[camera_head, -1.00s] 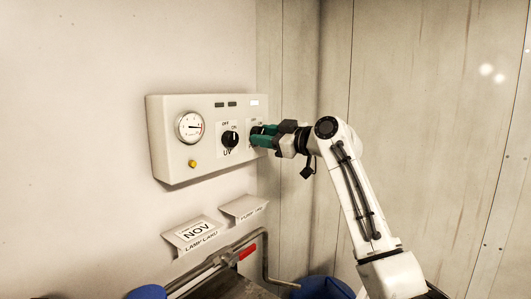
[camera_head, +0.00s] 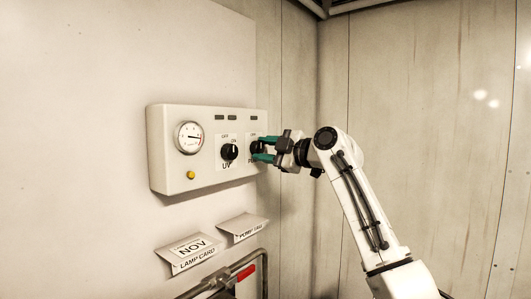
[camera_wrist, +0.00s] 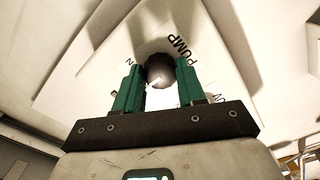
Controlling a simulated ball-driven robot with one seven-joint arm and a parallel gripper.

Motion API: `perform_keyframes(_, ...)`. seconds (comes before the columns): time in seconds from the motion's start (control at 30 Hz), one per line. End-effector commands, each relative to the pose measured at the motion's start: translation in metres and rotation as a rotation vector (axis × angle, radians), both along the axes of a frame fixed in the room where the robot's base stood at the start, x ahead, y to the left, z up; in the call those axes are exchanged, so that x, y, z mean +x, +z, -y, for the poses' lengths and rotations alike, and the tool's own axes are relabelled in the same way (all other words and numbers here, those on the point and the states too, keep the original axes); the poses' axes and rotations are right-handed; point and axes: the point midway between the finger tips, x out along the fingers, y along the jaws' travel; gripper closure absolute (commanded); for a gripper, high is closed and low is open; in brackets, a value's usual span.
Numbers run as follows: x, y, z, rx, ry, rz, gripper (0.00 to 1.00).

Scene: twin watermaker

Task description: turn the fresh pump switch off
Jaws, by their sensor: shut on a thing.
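The pump switch is a dark round knob (camera_head: 256,147) at the right of the white control panel (camera_head: 165,170). In the wrist view the knob (camera_wrist: 159,68) sits between my two green fingers, beside a label reading PUMP (camera_wrist: 178,45). My gripper (camera_head: 260,150) is shut on this knob, one finger above it and one below in the head view. In the wrist view my gripper (camera_wrist: 160,82) has a finger on each side of it. The knob's pointer direction is hard to read. The indicator window (camera_head: 254,117) above the pump knob is dark.
Left of it on the panel are the UV knob (camera_head: 229,152), its pointer upward near ON, a round gauge (camera_head: 188,138) and a yellow button (camera_head: 191,175). Two card holders (camera_head: 190,255) and a pipe with a red handle (camera_head: 245,272) lie below. The right is open.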

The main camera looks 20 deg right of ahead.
Motion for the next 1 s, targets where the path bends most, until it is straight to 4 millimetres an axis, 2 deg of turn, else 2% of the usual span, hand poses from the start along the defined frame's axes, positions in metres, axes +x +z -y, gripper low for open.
perform_keyframes(0.43,0.0,-0.0012,-0.0001,-0.009,0.0,0.003,0.91)
perform_keyframes(0.47,0.0,-0.0012,-0.0001,-0.009,0.0,0.003,0.59)
perform_keyframes(0.5,0.0,-0.0011,-0.0001,-0.009,0.0,0.003,0.55)
perform_keyframes(0.7,0.0,-0.0007,-0.0002,-0.008,0.0,0.005,0.36)
perform_keyframes(1.0,-0.0016,-0.0006,0.0012,-0.007,0.0,0.005,0.35)
